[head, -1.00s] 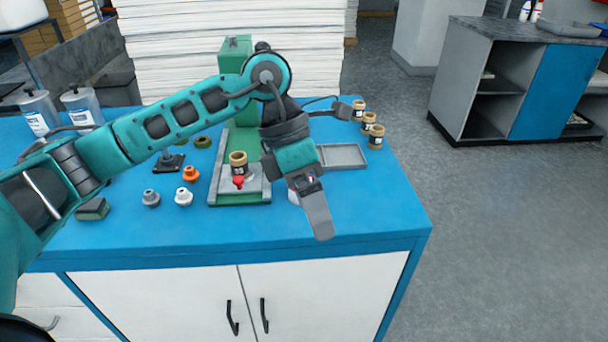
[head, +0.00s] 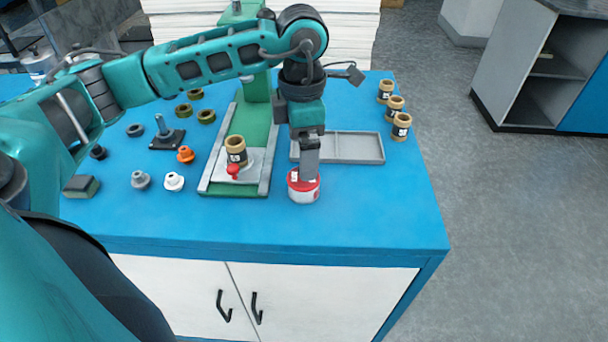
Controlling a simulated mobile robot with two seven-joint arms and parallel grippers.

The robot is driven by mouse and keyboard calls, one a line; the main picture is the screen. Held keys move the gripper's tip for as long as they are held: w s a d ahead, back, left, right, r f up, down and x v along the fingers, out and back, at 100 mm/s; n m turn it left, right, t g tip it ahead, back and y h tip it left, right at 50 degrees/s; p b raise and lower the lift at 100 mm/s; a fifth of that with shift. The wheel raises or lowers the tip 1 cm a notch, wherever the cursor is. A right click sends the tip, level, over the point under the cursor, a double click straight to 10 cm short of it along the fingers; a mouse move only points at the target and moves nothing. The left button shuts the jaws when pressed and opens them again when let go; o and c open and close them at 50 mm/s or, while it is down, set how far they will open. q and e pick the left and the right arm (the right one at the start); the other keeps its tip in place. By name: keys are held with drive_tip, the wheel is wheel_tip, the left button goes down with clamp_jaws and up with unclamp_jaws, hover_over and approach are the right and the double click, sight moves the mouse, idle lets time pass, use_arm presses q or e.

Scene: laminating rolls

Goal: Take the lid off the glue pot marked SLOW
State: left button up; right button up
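A short white pot with a red lid (head: 303,188) stands on the blue bench, near its front edge. Pale marks show on it, but I cannot read the word SLOW. My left gripper (head: 309,176) points down over the pot's lid and hides part of it. Its fingertips are at or just above the lid; I cannot tell whether they touch. The fingers overlap from this side, so their gap is hidden. The lid sits on the pot. My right gripper is not in view.
A green stand (head: 251,126) holds a tan-and-black jar (head: 236,151), left of the pot. A grey tray (head: 362,147) lies behind. Several similar jars (head: 395,107) line the right edge. Small knobs (head: 173,181) lie left. Bench to the pot's right (head: 385,205) is clear.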

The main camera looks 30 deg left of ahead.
use_arm(q)
drive_tip(key=shift+w+f, duration=0.15)
drive_tip(key=shift+f, duration=2.8)
drive_tip(key=c, duration=1.1)
drive_tip(key=shift+r, duration=0.1)
